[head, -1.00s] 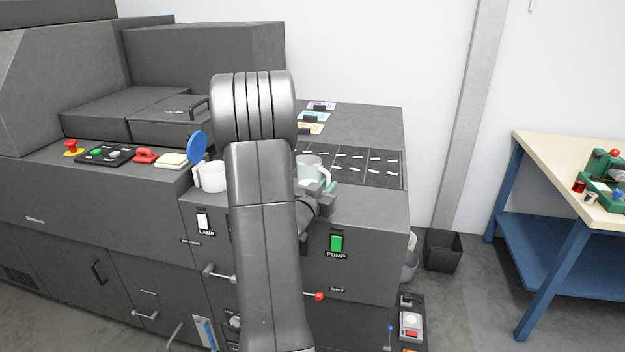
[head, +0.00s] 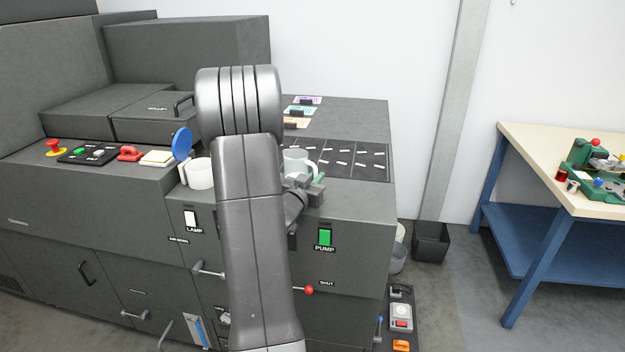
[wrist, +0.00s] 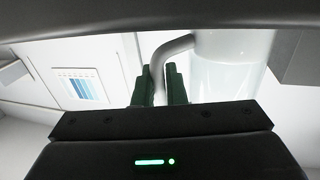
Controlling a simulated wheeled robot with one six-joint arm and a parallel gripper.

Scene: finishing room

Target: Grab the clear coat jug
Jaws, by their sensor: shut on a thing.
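The jug (head: 298,160), pale and see-through, stands upright at the front of the machine's top deck, partly hidden behind my arm in the head view. In the wrist view its smooth body (wrist: 230,70) fills the upper right, and its grey handle curves down to the left. My gripper (wrist: 160,82), with green finger pads, is shut on that handle, one finger on each side. In the head view my gripper (head: 314,184) shows just right of my arm, at the jug's handle side. Whether the jug's base touches the deck is hidden.
A white mug-like vessel (head: 199,173) and a blue disc (head: 182,143) stand left of my arm. A slotted dark panel (head: 355,160) lies behind the jug. The green PUMP switch (head: 325,237) is on the front face. A workbench (head: 530,165) stands at the right.

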